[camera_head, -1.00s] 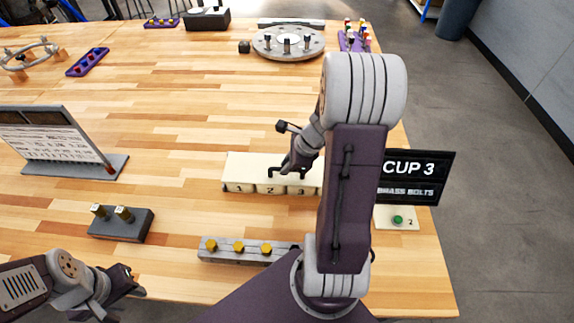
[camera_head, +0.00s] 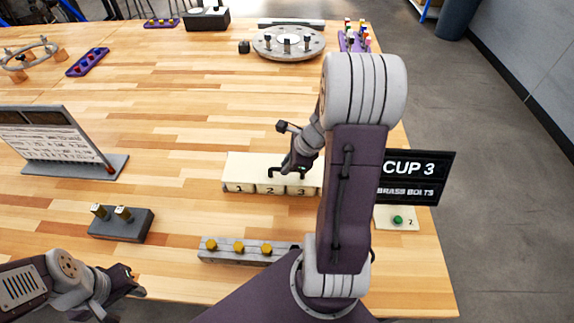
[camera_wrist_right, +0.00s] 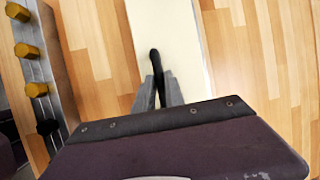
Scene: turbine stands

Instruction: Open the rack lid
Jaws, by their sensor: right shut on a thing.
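The rack (camera_head: 240,172) is a long cream box with cups numbered 1, 2 and 3 on its front. Its lid, the cream top, looks flat and closed; it also shows in the right wrist view (camera_wrist_right: 170,22). My right gripper (camera_head: 287,171) is at the top of the rack, above cups 2 and 3. In the right wrist view its fingers (camera_wrist_right: 158,88) are closed around a dark, slim handle (camera_wrist_right: 154,62) on the lid. My right arm hides the rack's right end. My left gripper (camera_head: 130,283) is empty at the lower left, away from the rack; its jaw gap is unclear.
A grey strip with yellow bolts (camera_head: 222,251) lies in front of the rack. A dark block with two brass bolts (camera_head: 120,224) and a display board (camera_head: 60,145) stand left. A "CUP 3 brass bolts" sign (camera_head: 420,178) and green button (camera_head: 398,220) are right.

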